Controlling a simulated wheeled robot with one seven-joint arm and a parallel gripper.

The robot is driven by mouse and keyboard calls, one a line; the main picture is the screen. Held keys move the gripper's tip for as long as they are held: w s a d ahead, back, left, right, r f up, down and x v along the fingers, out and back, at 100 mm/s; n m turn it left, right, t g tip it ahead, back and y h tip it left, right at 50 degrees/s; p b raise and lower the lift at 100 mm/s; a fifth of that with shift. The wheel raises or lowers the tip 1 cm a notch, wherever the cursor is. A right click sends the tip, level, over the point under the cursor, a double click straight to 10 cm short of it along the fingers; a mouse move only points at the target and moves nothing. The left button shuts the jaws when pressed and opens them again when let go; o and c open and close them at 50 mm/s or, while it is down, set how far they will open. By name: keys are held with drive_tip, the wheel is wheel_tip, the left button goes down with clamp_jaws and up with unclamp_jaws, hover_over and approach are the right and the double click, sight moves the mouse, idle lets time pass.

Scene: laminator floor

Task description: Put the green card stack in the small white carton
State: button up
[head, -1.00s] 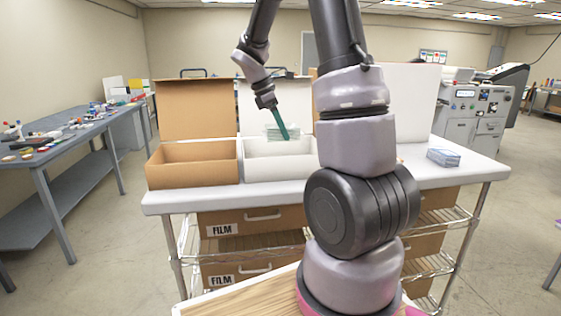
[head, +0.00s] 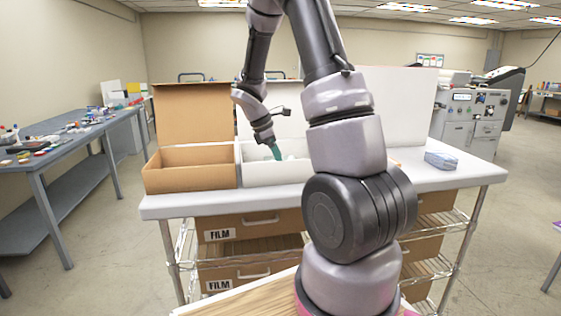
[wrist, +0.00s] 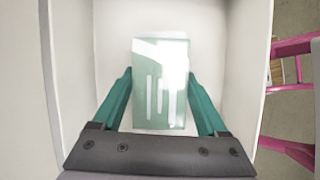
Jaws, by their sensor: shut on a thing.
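The small white carton (head: 262,174) stands open on the table, its lid raised at the back. My gripper (head: 277,152) reaches down into it, with the teal fingers partly below the rim. In the wrist view the green card stack (wrist: 160,105) is a pale green block with white marks, between the two fingers of my gripper (wrist: 160,88). The fingers are shut on its sides. White carton walls (wrist: 72,60) surround it. How far the stack is above the carton floor cannot be told. In the head view the stack is mostly hidden.
A brown open carton (head: 190,178) stands directly left of the white one. A white raised panel (head: 400,100) stands to the right, partly behind my arm. A grey-blue pack (head: 441,160) lies on the table's right end. The table (head: 470,172) is clear around it.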

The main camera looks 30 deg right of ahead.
drive_tip(key=o, duration=1.4)
drive_tip(key=shift+o, duration=0.2)
drive_tip(key=v, duration=1.2)
drive_tip(key=s+a+r+m+t+y, duration=0.3)
drive_tip(key=s+r+m, duration=0.3)
drive_tip(key=s+m, duration=0.3)
drive_tip(key=s+a+r+m+t+y, duration=0.3)
drive_tip(key=s+a+r+m+t, duration=0.2)
drive_tip(key=s+m, duration=0.4)
drive_tip(key=shift+s+a+r+t+y, duration=0.35)
drive_tip(key=shift+s+r, duration=0.5)
drive_tip(key=shift+s, duration=0.65)
